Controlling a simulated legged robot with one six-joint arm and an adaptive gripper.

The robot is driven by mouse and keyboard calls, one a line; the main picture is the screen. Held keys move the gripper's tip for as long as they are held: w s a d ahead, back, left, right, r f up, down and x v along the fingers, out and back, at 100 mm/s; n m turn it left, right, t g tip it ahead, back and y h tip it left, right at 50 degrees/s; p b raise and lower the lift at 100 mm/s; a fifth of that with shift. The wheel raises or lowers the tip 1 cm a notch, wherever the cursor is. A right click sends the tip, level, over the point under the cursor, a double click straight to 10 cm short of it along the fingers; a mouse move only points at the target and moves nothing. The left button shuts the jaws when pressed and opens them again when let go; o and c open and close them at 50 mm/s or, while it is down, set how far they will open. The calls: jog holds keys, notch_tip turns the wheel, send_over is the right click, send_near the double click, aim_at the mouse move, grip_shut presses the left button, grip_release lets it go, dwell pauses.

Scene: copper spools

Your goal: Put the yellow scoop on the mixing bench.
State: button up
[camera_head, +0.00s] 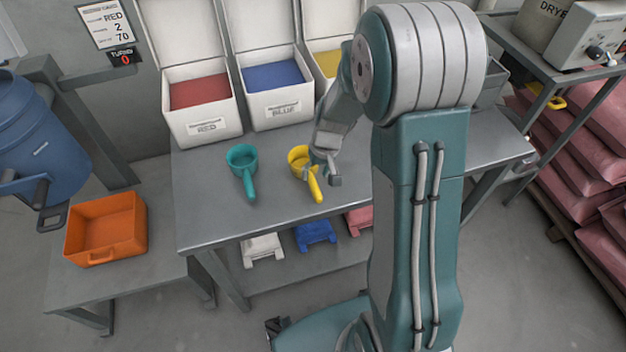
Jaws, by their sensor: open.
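The yellow scoop (316,189) lies on the grey metal bench (220,205), in front of the bins, its handle towards the front edge. My gripper (322,171) is open and reaches down at the scoop, its fingers close to where the cup meets the handle. Part of the cup is hidden behind my fingers, and I cannot tell whether they touch it. No label shows which surface is the mixing bench. A lower grey bench (145,268) stands at the left.
A teal scoop (243,165) lies left of the yellow one. White bins of red (205,127) and blue powder (283,110) stand behind. An orange tray (106,228) sits on the lower bench, near a blue drum (40,140). My arm hides much of the right side.

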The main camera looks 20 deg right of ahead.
jog(key=s+r+t+h, duration=0.1)
jog(key=s+r, duration=0.3)
jog(key=r, duration=0.6)
jog(key=s+r+t, duration=0.1)
jog(key=s+r, duration=0.4)
jog(key=r, duration=0.4)
jog(key=s+r+t, duration=0.1)
jog(key=s+r, duration=0.1)
jog(key=s, duration=0.3)
jog(key=s+a+r+t+h, duration=0.1)
jog(key=s+r+t, duration=0.1)
jog(key=s, duration=0.4)
jog(key=shift+a+r, duration=0.3)
jog(key=shift+r, duration=0.35)
jog(key=shift+c, duration=0.4)
jog(key=shift+a, duration=0.15)
